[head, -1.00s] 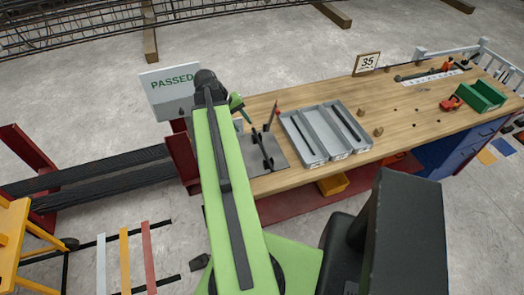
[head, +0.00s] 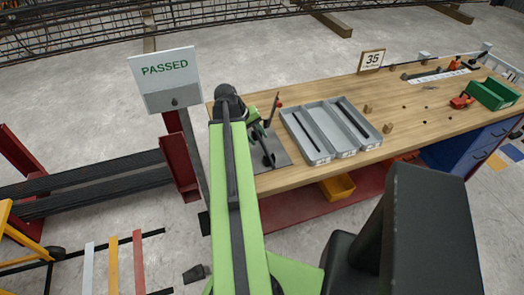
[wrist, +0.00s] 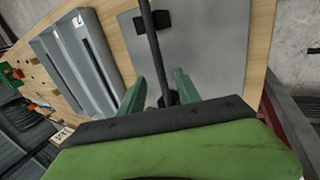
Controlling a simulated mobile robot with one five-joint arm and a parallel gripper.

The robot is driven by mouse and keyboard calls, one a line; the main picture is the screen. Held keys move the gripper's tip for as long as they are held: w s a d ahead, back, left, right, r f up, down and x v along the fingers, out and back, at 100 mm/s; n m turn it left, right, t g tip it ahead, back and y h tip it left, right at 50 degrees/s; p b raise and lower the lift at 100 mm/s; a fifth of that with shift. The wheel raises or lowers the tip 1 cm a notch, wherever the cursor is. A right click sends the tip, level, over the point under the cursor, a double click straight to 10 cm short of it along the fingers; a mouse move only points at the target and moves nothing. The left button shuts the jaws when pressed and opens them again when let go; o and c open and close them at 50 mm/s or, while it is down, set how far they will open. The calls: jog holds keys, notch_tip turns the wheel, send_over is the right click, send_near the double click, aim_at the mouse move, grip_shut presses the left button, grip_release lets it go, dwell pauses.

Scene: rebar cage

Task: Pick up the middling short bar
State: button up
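A dark bar (wrist: 152,45) lies over a grey metal plate (wrist: 205,40) on the workbench, passing through a small black holder (wrist: 139,24). Whether it is the middling one I cannot tell. My gripper (wrist: 159,92) has its two green fingers apart, one on each side of the bar's near part, with no visible contact. In the head view my gripper (head: 257,130) is at the plate (head: 270,158), and my arm hides part of it. The grey tray (head: 331,129) right of the plate has long compartments; thin dark bars show in its left and right ones.
A "PASSED" sign (head: 166,72) stands left of the bench. A small upright with a red tip (head: 278,102) is close to my gripper. Wooden blocks (head: 388,128), a "35" sign (head: 372,60) and a green bin (head: 493,94) are farther right. The bench middle (head: 415,110) is mostly clear.

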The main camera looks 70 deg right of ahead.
aim_at(262, 144)
jog(key=b+x, duration=0.1)
jog(key=x, duration=0.2)
jog(key=shift+w, duration=0.1)
jog(key=shift+a+r, duration=0.1)
jog(key=shift+r, duration=0.05)
grip_shut()
dwell(1.0)
